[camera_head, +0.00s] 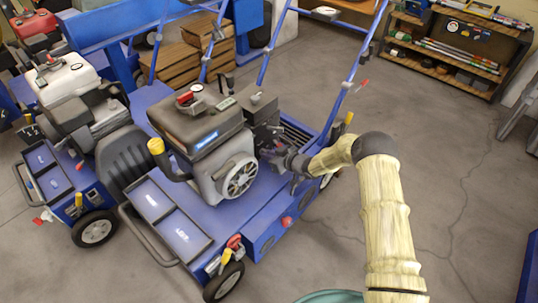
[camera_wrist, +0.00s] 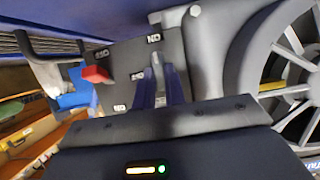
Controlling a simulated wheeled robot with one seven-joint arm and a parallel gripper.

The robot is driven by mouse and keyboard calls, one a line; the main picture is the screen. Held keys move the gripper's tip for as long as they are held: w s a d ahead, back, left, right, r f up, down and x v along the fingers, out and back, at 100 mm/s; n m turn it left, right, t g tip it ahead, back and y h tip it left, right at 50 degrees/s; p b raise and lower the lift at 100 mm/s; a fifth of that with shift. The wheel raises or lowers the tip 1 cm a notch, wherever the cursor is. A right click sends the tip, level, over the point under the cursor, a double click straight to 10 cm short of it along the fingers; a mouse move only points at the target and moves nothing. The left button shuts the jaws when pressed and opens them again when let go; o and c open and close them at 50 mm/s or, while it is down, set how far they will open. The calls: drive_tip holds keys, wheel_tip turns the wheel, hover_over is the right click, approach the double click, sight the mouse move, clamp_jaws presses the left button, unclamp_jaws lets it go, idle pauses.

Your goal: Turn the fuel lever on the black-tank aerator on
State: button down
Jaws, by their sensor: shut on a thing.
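The black-tank aerator stands in the middle of the head view, with its black tank (camera_head: 200,118) on top of the engine and a blue deck below. My gripper (camera_head: 297,165) reaches in from the right to the engine's side. In the wrist view my gripper (camera_wrist: 163,88) has its fingers close together at a dark control panel (camera_wrist: 118,62) with upside-down ON and OFF labels. It is shut on a small lever, mostly hidden between the fingers. A red lever (camera_wrist: 95,73) sits to the left, apart from the fingers. I cannot tell the held lever's exact position.
A white-tank aerator (camera_head: 68,80) stands close on the left, and a red-tank one (camera_head: 35,25) behind it. The engine's round starter cover (camera_wrist: 290,75) is just right of my fingers. Blue handlebars (camera_head: 350,75) rise behind. A shelf (camera_head: 455,45) stands back right; floor between is clear.

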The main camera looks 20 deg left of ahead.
drive_tip(key=shift+f, duration=0.15)
drive_tip(key=c, duration=1.5)
unclamp_jaws()
drive_tip(key=shift+o, duration=0.2)
drive_tip(key=p+v, duration=0.5)
drive_tip(key=v, duration=1.2)
drive_tip(key=shift+p, duration=0.4)
drive_tip(key=shift+s+d, duration=0.1)
drive_tip(key=shift+d, duration=0.05)
